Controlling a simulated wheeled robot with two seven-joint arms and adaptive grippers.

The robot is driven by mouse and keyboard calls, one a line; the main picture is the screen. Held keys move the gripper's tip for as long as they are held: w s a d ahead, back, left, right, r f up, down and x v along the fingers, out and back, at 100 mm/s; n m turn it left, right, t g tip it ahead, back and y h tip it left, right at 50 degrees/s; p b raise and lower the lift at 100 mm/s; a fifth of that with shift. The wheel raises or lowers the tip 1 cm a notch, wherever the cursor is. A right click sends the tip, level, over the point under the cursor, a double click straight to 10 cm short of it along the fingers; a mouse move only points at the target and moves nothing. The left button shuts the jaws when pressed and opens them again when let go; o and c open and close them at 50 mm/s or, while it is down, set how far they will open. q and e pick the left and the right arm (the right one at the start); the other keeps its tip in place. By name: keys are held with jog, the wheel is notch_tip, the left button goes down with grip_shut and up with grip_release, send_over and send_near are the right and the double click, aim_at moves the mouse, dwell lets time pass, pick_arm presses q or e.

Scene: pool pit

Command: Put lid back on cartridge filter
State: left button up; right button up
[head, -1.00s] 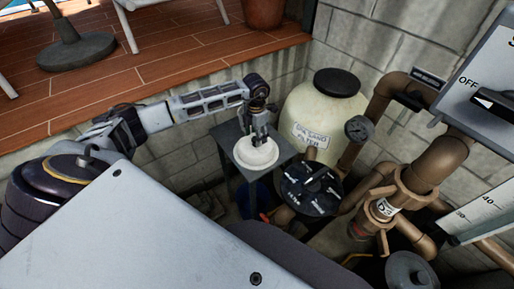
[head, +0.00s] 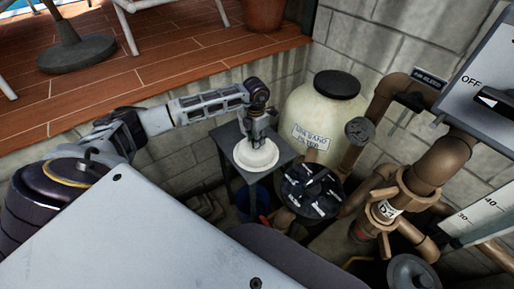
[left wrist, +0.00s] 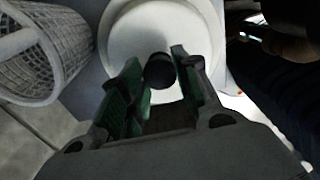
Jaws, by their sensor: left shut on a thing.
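A round white lid (head: 256,157) lies over a small grey table beside the wall in the head view. In the left wrist view the lid (left wrist: 130,38) fills the upper middle, with a short dark knob (left wrist: 159,70) standing up from it. My left gripper (head: 257,138) reaches down onto the lid from above. Its green-padded fingers (left wrist: 158,85) stand on both sides of the knob, shut on it. I cannot tell which vessel is the cartridge filter. My right gripper is not in view.
A white mesh basket (left wrist: 50,50) is close left of my gripper in the wrist view. A cream sand filter tank (head: 325,105), a black valve (head: 312,188) and brown pipes (head: 437,165) crowd the right. The grey table (head: 228,137) has little free room.

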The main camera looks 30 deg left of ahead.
pick_arm(q)
jog(key=shift+r, duration=0.2)
dwell(0.3)
jog(key=shift+r+p, duration=0.6)
jog(key=shift+r, duration=0.3)
jog(key=shift+r+p, duration=0.55)
jog(key=shift+r, duration=0.9)
